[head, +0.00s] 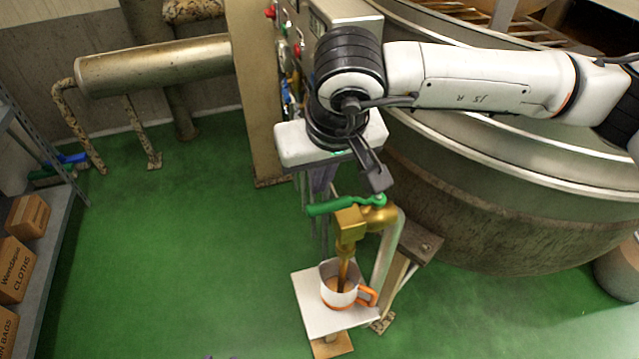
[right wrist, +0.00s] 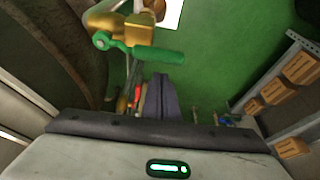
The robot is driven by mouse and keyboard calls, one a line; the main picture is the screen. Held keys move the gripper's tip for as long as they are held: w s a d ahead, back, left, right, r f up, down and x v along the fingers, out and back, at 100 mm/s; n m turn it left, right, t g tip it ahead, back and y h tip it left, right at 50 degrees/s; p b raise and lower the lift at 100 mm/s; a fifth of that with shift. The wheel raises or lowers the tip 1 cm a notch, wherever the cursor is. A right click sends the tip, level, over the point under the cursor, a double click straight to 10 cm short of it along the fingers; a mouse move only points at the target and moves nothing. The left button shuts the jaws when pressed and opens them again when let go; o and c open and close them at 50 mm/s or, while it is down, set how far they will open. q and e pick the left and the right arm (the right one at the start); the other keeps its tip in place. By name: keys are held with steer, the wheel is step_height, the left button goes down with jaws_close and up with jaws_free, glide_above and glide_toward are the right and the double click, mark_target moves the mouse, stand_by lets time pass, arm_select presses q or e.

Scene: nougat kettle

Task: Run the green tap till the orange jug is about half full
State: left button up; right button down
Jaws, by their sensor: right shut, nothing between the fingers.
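The tap (head: 350,222) is brass with a green lever (head: 335,207), which lies roughly crosswise over the tap body. The lever also shows in the right wrist view (right wrist: 150,54). A brown stream runs from the spout into the orange jug (head: 338,297), which is whitish with an orange handle and base. Brown liquid shows inside it; the exact level is hard to read. The jug stands upright on a pale square stand (head: 308,302). My right gripper (head: 321,188) points down, shut and empty, just behind the lever; its fingers (right wrist: 164,90) look apart from it. My left gripper is not clearly seen.
The large metal kettle (head: 450,200) fills the right side. A control panel post (head: 250,90) stands behind my right gripper. A shelf with cardboard boxes (head: 28,217) is at the left. Open green floor lies between shelf and stand.

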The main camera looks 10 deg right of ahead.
steer(key=w+v, duration=0.2)
steer(key=v, duration=0.7)
steer(key=shift+a+r, duration=0.2)
steer(key=shift+r, duration=0.55)
stand_by(6.3)
